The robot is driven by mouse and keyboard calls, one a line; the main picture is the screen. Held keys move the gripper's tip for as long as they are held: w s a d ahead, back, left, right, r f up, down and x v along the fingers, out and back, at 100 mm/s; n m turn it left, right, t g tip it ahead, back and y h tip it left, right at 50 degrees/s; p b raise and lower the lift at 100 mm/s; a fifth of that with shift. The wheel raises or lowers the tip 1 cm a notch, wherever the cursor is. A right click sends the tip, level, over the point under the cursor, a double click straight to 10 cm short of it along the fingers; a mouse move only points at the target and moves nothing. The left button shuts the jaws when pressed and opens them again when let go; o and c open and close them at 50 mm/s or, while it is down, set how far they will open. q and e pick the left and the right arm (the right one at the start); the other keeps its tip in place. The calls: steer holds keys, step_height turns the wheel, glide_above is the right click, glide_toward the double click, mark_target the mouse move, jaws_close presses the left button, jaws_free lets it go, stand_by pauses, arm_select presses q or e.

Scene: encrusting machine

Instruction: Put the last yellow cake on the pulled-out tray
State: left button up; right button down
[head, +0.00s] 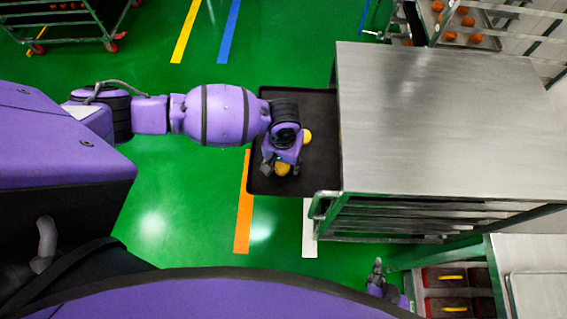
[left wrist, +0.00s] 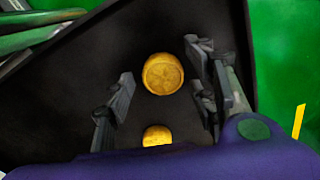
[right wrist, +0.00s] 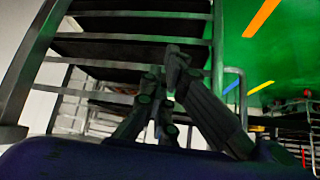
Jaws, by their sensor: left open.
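The black pulled-out tray (head: 322,108) sticks out from the left side of the steel rack. Two round yellow cakes are on it. One cake (head: 283,169) is at my left gripper, and the other cake (head: 307,136) is partly covered by my wrist. My left gripper (head: 282,166) is low over the tray, open, with its fingers spread. In the left wrist view, one cake (left wrist: 163,73) shows whole between the fingertips, and the other (left wrist: 157,136) is partly hidden by the gripper body. My right gripper (head: 377,267) looks shut and empty, in front of the rack; its fingertips (right wrist: 169,78) are close together.
The steel rack (head: 440,110) with several shelves stands right of the tray. A bench with dark boxes (head: 437,278) holding yellow pieces is at the lower right. Another rack with orange items (head: 450,37) is at the upper right, and a cart (head: 60,25) at the upper left.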

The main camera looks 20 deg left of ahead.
mark_target(284, 166)
arm_select(q)
step_height(284, 166, up, 12)
steer(key=p, duration=0.1)
steer(key=shift+p, duration=0.3)
